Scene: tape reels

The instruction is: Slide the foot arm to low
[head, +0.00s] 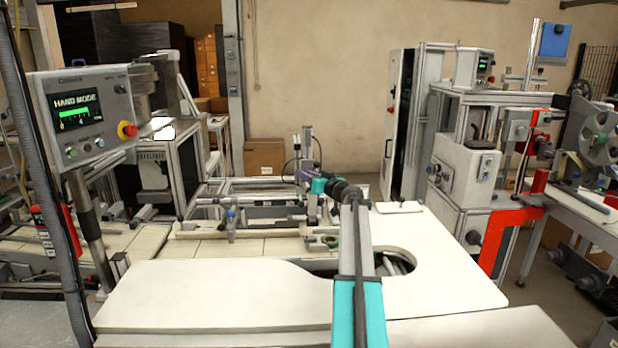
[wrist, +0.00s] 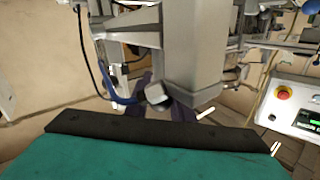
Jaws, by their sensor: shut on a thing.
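My gripper (head: 304,176), with dark purple fingers and a teal body, reaches to a grey upright column (head: 307,150) on the machine frame beyond the white table. In the wrist view its fingers (wrist: 165,98) are shut on a small dark knob with a pale grey end (wrist: 156,94), close beside the wide grey column (wrist: 193,50). I cannot tell whether this knob belongs to the foot arm. My gripper's body hides part of the hold, and no low mark can be read.
A control panel (head: 85,115) at left reads HAND MODE, with a green bar and a red button. The white table (head: 220,290) has a round cutout. A machine with red guards (head: 508,235) stands at right. A blue hose (wrist: 115,92) hangs by the column.

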